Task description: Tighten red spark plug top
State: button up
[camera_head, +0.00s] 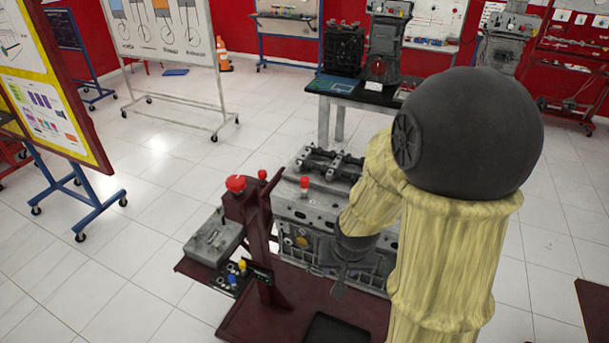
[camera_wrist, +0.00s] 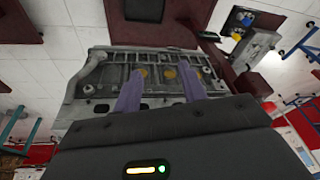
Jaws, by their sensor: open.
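A small red top (camera_head: 305,182) with a pale lower part stands upright on the grey engine block (camera_head: 318,205) in the head view. I take it as the red spark plug top; how far it is screwed in cannot be told. My gripper (camera_head: 341,283) hangs in front of the engine's side, lower than the red top and to its right. In the wrist view my gripper (camera_wrist: 160,92) is open, its two purple-grey fingers apart with nothing between them. The engine's side (camera_wrist: 95,88) lies beyond the fingertips.
A dark red stand (camera_head: 265,240) carries two other red knobs (camera_head: 235,183) and a side tray with blue (camera_head: 232,280) and yellow pieces. A black tray (camera_head: 330,328) lies on its base. A table with engine parts stands behind. Open tiled floor lies left.

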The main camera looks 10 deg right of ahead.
jog(key=w+f+m+t+y+p, duration=0.45)
jog(key=w+m+p, duration=0.2)
jog(key=m, duration=0.65)
jog(key=w+d+r+m+t+y+p, duration=0.2)
jog(key=r+m+t+p, duration=0.3)
jog(key=r+m+t, duration=0.4)
jog(key=w+d+m, duration=0.1)
jog(key=m, duration=0.5)
jog(key=shift+d+r+m+p, duration=0.2)
jog(key=shift+r+m+p, duration=0.1)
jog(key=shift+m, duration=0.1)
jog(key=shift+w+f, duration=0.15)
jog(key=shift+w, duration=0.05)
jog(key=w+b, duration=0.1)
jog(key=b, duration=0.3)
jog(key=w+b, duration=0.1)
jog(key=b, duration=0.2)
jog(key=shift+d+t+b, duration=0.25)
jog(key=shift+d+b, duration=0.05)
jog(key=shift+b, duration=0.1)
